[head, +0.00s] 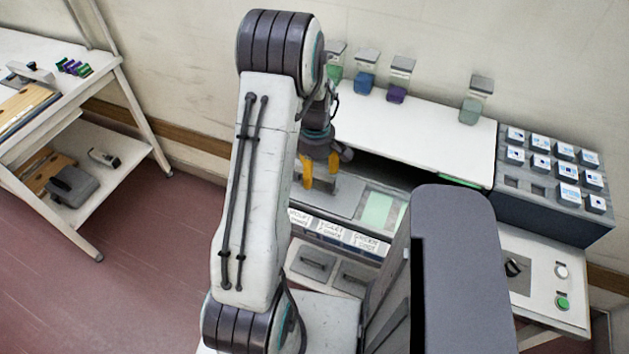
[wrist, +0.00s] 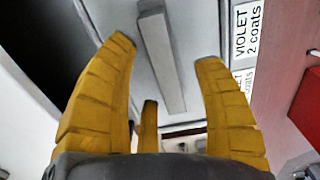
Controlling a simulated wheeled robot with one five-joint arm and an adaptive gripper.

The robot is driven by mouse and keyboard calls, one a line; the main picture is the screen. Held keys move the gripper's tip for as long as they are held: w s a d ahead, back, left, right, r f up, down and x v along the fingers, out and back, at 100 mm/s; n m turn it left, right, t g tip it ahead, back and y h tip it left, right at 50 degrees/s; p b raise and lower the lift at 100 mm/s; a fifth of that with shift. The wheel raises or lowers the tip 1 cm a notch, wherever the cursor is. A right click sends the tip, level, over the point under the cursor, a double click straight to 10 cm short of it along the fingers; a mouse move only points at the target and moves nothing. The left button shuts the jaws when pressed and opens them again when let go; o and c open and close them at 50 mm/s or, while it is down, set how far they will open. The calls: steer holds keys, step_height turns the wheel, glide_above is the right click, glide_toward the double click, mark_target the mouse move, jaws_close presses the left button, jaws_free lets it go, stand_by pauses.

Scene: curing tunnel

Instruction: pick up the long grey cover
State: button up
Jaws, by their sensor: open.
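The long grey cover (head: 343,205) lies flat on the bench, in front of the white tunnel housing. In the wrist view, the cover (wrist: 198,28) is a flat grey plate with a raised straight bar (wrist: 161,55) along its middle. My gripper (head: 319,168) is over the cover, fingers pointing down. In the wrist view, my yellow fingers (wrist: 165,52) are spread, with the bar between them and nothing gripped. I cannot tell whether the fingers touch the cover. My arm hides part of it in the head view.
Labels (head: 335,232) line the bench's front edge. A pale green panel (head: 377,211) lies right of the cover. The white housing (head: 420,130) stands behind. A shelf rack (head: 75,130) stands left; floor between is clear.

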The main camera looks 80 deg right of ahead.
steer(key=shift+f, duration=0.55)
steer(key=shift+o, duration=0.2)
jaws_close()
